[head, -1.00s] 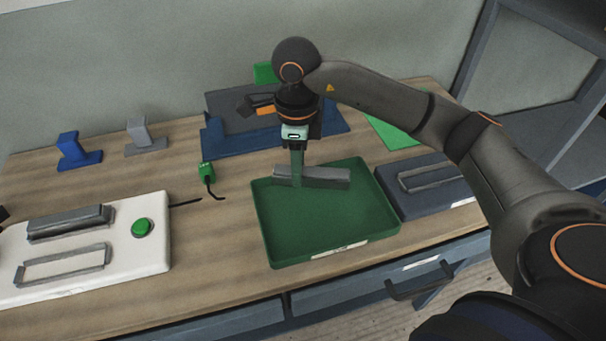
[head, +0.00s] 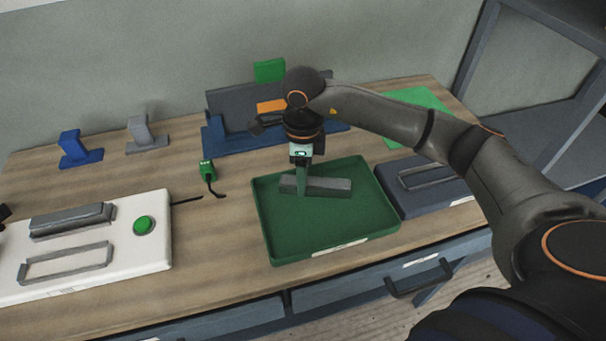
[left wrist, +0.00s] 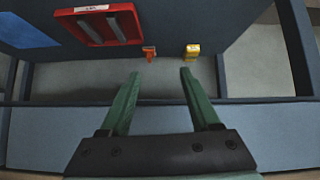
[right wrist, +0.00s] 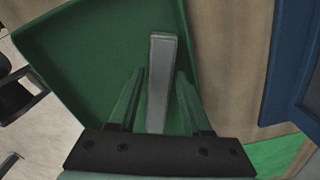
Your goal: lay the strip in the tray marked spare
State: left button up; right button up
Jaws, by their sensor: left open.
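The grey strip (head: 330,187) is level over the inside of the green tray (head: 285,245); I cannot tell whether it touches the tray floor. The tray has a white label on its front rim, too small to read. My right gripper (head: 301,188) points down at the strip's left part. In the right wrist view the strip (right wrist: 162,60) runs between its fingers (right wrist: 160,75), which look closed on it. My left gripper (left wrist: 160,75) is open and empty in the left wrist view.
A dark blue tray (head: 390,205) stands right of the green one. At left is a white panel (head: 120,262) with a green button (head: 144,225). A small green cabled item (head: 208,170) lies between. The left wrist view shows a red tray (left wrist: 70,27).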

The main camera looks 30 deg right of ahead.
jog(key=shift+o, duration=1.2)
jog(key=shift+r, duration=0.15)
notch_tip(320, 180, up, 12)
